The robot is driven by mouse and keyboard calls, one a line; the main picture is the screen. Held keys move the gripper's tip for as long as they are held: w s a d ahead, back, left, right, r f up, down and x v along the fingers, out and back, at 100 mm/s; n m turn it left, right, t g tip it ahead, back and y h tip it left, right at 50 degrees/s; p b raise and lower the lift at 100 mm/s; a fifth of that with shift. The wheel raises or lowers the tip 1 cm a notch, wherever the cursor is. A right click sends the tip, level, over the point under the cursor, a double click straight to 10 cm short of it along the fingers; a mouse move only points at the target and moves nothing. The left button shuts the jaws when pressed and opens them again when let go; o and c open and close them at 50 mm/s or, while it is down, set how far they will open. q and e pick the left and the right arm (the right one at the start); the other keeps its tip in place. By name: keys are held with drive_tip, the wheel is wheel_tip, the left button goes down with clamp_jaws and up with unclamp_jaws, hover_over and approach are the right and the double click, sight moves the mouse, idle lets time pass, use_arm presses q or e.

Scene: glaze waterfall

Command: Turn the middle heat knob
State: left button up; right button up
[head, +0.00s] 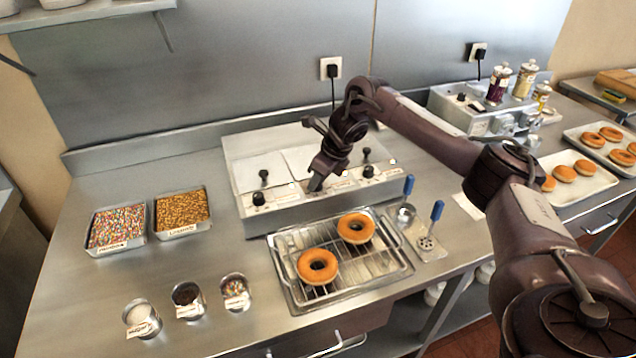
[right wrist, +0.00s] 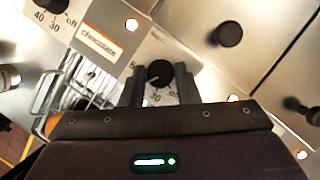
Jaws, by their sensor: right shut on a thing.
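The glaze warmer (head: 288,212) stands against the back wall with a row of black heat knobs on its front. The left knob (head: 258,198) and the right knob (head: 368,171) show clear in the head view. My right gripper (head: 316,184) reaches down to the front panel between them and hides the middle knob there. In the right wrist view the black middle heat knob (right wrist: 160,73), with a white pointer line and dial numbers, sits between the two dark fingers of my right gripper (right wrist: 160,82), which is shut on it. My left gripper is not in view.
A wire rack tray (head: 283,272) with two donuts stands just in front of the warmer. Blue-handled tools (head: 433,220) lie to its right. Black lid handles (head: 264,176) stick up behind the knobs. Sprinkle trays (head: 118,226) are at left.

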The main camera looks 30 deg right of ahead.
drive_tip(key=shift+n, duration=0.5)
drive_tip(key=o, duration=1)
drive_tip(key=shift+c, duration=0.2)
drive_tip(key=shift+d+r, duration=0.1)
drive_tip(key=shift+r, duration=0.2)
drive_tip(key=v, duration=0.7)
drive_tip(key=shift+d+r, duration=0.1)
